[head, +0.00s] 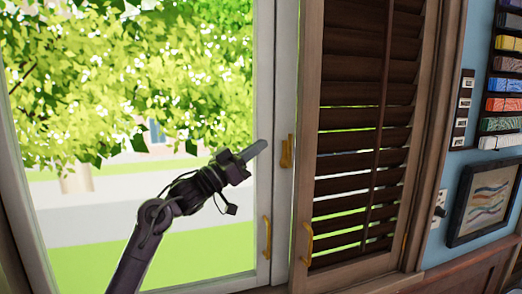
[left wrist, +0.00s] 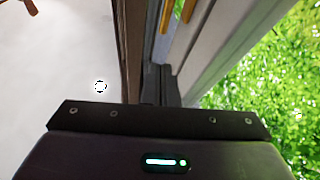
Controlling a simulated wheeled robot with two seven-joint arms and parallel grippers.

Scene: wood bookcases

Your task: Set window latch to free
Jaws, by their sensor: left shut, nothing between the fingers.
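The window (head: 281,60) has a white frame. A small brass latch (head: 287,151) is fixed upright on the frame, beside the shutter. My left gripper (head: 256,150) reaches up from the lower left, its fingertips shut and empty, just left of the latch in the picture, with a small gap. In the left wrist view, the shut fingers (left wrist: 158,85) point up along the frame, and yellow-brass parts (left wrist: 181,18) show beyond them at the top. I cannot tell which brass part there is the latch. My right gripper is not in view.
A brass handle (head: 267,238) sits lower on the window frame. Another handle (head: 307,243) is on the brown louvred shutter (head: 365,110) at the right. A framed picture (head: 484,203) and a rack of coloured items (head: 503,104) are on the blue wall.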

